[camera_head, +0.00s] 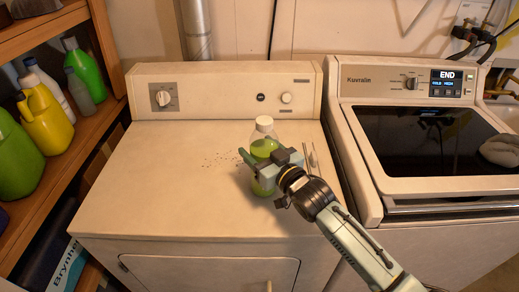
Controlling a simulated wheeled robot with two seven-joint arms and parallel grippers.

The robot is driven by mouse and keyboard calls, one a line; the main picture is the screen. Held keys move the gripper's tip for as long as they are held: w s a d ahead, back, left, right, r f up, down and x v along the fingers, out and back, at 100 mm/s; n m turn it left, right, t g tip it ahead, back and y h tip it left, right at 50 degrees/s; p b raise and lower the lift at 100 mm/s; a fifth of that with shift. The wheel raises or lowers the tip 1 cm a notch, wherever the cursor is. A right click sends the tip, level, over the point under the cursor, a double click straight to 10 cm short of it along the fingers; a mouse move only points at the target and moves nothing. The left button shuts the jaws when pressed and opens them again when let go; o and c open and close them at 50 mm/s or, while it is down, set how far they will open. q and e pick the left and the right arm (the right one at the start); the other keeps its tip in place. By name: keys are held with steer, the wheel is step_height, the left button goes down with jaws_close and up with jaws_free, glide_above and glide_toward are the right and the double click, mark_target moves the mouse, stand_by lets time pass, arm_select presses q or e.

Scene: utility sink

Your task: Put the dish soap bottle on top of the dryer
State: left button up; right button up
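The dish soap bottle (264,128) is clear with green liquid and a white cap. It is upright over the middle right of the white dryer's top (150,190); its base looks to be at the surface, but I cannot tell whether it touches. My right gripper (256,165) comes in from the lower right and is around the bottle's middle, seemingly shut on it. It hides part of the bottle, and the far finger is mostly hidden. My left gripper is not in view.
A wooden shelf (95,115) with several bottles, including a yellow one (45,118), stands left. Dark specks (222,160) mark the dryer top, otherwise mostly clear.

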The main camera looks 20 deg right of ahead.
steer(key=o, duration=1.3)
steer(key=shift+f, duration=0.1)
steer(key=shift+o, duration=0.2)
steer(key=shift+s+d, duration=0.15)
steer(key=shift+s, duration=0.25)
steer(key=v, duration=1.1)
